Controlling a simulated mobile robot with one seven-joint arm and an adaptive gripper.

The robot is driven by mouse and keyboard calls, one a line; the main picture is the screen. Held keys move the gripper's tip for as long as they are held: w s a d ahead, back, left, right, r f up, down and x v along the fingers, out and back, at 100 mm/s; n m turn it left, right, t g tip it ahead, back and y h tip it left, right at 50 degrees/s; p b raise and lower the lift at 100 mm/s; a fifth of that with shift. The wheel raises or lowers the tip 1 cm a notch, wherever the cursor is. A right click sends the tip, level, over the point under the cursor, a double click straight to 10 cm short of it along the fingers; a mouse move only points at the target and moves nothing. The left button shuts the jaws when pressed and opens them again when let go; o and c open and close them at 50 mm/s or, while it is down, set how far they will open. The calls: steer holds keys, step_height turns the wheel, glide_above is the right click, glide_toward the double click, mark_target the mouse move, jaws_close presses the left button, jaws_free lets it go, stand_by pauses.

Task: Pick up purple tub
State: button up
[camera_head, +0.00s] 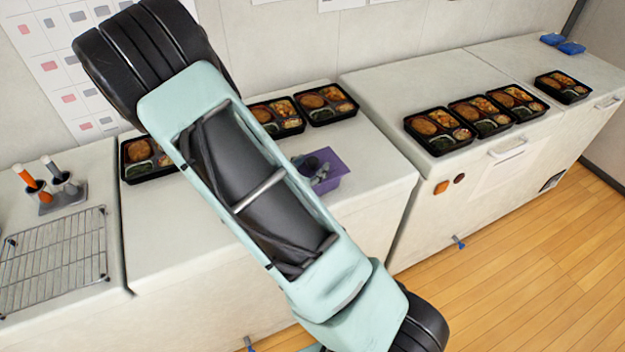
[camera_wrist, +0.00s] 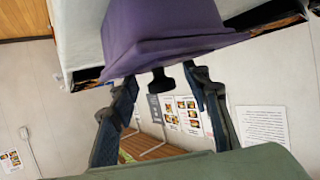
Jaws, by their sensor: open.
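The purple tub (camera_head: 337,178) sits on the middle white counter in the head view, just right of my arm. Dark and grey parts show at its opening; I cannot tell whether they are its contents or my gripper's fingers. In the wrist view the purple tub (camera_wrist: 165,30) fills the top middle, close to my gripper (camera_wrist: 162,77). The two dark fingers are spread apart, with their tips near the tub's lower edge in the picture. A small black piece (camera_wrist: 160,83) shows between them. I cannot tell whether either finger touches the tub.
My arm hides much of the middle counter (camera_head: 150,245). Black bento trays (camera_head: 328,104) stand along its back edge, and several more (camera_head: 440,132) stand on the right counter.

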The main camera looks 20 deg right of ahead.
steer(key=shift+c, duration=0.5)
jaws_close()
steer(key=shift+r, duration=0.15)
